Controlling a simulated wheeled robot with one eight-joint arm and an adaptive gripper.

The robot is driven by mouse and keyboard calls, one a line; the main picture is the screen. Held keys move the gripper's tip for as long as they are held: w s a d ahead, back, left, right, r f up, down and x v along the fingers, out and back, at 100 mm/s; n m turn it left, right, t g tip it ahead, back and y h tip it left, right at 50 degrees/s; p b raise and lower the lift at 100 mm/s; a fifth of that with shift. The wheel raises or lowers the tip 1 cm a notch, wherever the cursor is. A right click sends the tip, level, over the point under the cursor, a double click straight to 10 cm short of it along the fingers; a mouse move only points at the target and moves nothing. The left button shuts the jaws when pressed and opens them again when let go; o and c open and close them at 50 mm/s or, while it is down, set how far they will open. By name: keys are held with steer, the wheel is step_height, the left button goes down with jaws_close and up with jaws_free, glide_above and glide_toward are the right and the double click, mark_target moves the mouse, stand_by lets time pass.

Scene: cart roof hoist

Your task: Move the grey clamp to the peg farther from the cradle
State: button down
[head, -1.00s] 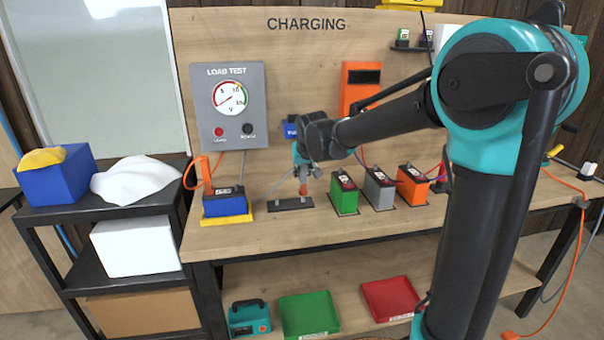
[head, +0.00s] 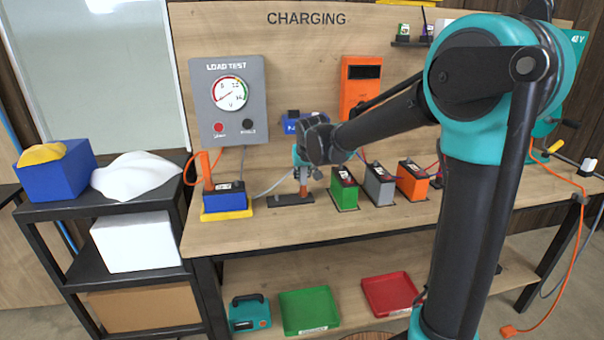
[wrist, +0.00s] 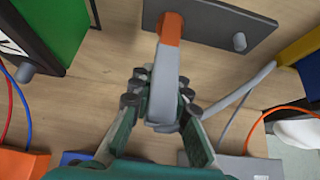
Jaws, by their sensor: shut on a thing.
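The grey clamp (wrist: 162,85), with an orange end (wrist: 171,27), is between my gripper's fingers (wrist: 160,105). My gripper (head: 304,175) is shut on it over the right end of the dark peg plate (head: 290,198). The orange end is at the plate (wrist: 215,20); I cannot tell whether it is seated on the peg there, which is hidden. The other peg (wrist: 240,42), nearer the cradle, is bare. The yellow cradle (head: 227,214) stands left of the plate and holds a blue battery (head: 224,200) with an orange clamp (head: 206,167) on it.
Green (head: 344,189), grey (head: 379,185) and orange (head: 412,182) batteries stand close right of the plate. A grey cable (wrist: 238,92) and an orange cable (wrist: 262,118) run near my gripper. The load tester (head: 230,100) is on the back panel. The bench's front strip is clear.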

steer(key=shift+f, duration=0.4)
steer(key=c, duration=1.4)
jaws_free()
steer(key=shift+o, duration=0.2)
steer(key=v, duration=1.2)
